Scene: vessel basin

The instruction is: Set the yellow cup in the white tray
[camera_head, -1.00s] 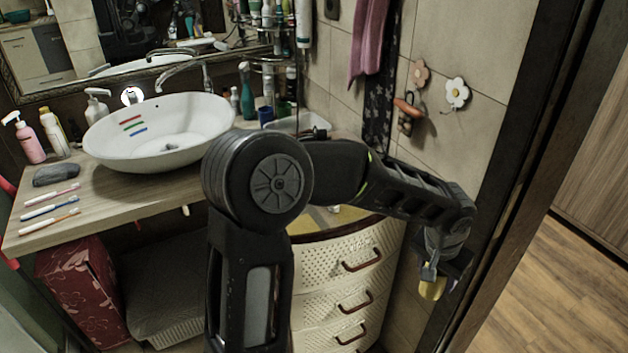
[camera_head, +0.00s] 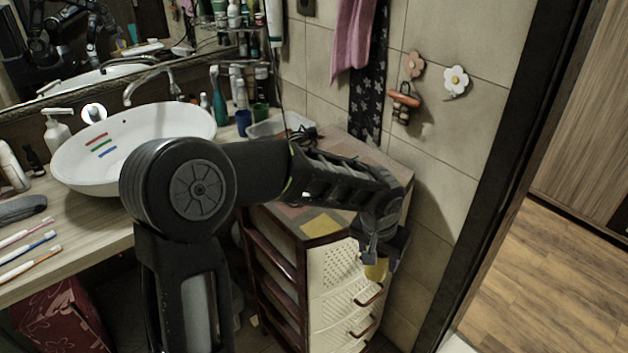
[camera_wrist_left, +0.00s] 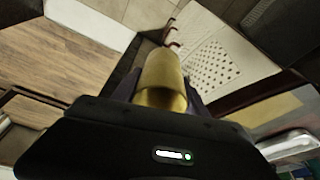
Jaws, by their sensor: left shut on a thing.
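My left gripper (camera_head: 372,254) is shut on the yellow cup (camera_head: 376,270) in the head view and holds it in front of the drawer cabinet's upper front. In the left wrist view the cup (camera_wrist_left: 163,82) sticks out beyond the gripper, whose fingers are mostly hidden. A whitish tray-like container (camera_head: 272,128), likely the white tray, stands behind my left arm, right of the basin. The arm hides part of it. The cup is apart from it. My right gripper is not in view.
The cream drawer cabinet (camera_head: 332,268) has a patterned top, partly behind my arm. The white basin (camera_head: 80,165) and toothbrushes (camera_head: 28,242) are on the wooden counter. A blue cup (camera_head: 243,122) is beside the tray. A tiled wall and dark door frame stand right.

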